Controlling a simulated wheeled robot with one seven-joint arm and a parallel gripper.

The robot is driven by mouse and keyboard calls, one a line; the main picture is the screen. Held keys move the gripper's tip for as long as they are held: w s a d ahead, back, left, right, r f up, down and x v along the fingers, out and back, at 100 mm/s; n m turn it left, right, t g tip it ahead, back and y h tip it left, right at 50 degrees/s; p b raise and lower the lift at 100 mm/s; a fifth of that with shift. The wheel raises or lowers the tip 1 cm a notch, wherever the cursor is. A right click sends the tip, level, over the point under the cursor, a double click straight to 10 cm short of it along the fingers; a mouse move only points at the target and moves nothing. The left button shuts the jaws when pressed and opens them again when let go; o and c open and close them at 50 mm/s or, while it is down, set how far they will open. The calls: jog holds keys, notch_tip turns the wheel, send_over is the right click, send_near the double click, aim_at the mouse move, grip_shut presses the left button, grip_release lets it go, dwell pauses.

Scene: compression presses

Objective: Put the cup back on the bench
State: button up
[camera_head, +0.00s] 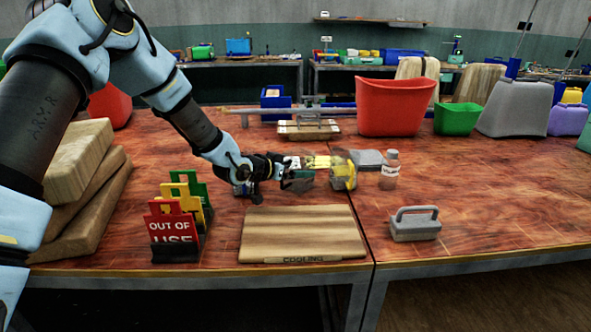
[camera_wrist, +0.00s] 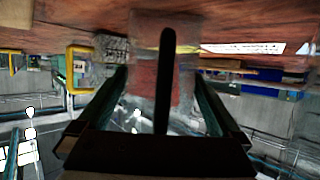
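The clear cup (camera_head: 343,172) is at the tip of my gripper (camera_head: 312,172), over the middle of the bench (camera_head: 460,190). Yellow shows through its see-through wall. In the wrist view the cup (camera_wrist: 150,85) fills the space between the two fingers of my gripper (camera_wrist: 160,80), which lie along its sides. The fingers look shut on it. A dark bar crosses the middle of that view and hides part of the cup. I cannot tell whether the cup's base touches the bench.
A clear bottle (camera_head: 389,172) stands just right of the cup. A wooden board (camera_head: 300,232) and a grey handled block (camera_head: 415,224) lie nearer. Sign stands (camera_head: 172,228) are at left; a red bin (camera_head: 395,107) and green bin (camera_head: 457,119) are behind.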

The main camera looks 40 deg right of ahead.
jog(key=shift+r, duration=0.1)
jog(key=shift+a+r, duration=0.1)
jog(key=shift+r, duration=0.05)
jog(key=b+v, duration=0.1)
jog(key=v, duration=1)
jog(key=shift+a, duration=0.35)
jog(key=shift+r, duration=0.15)
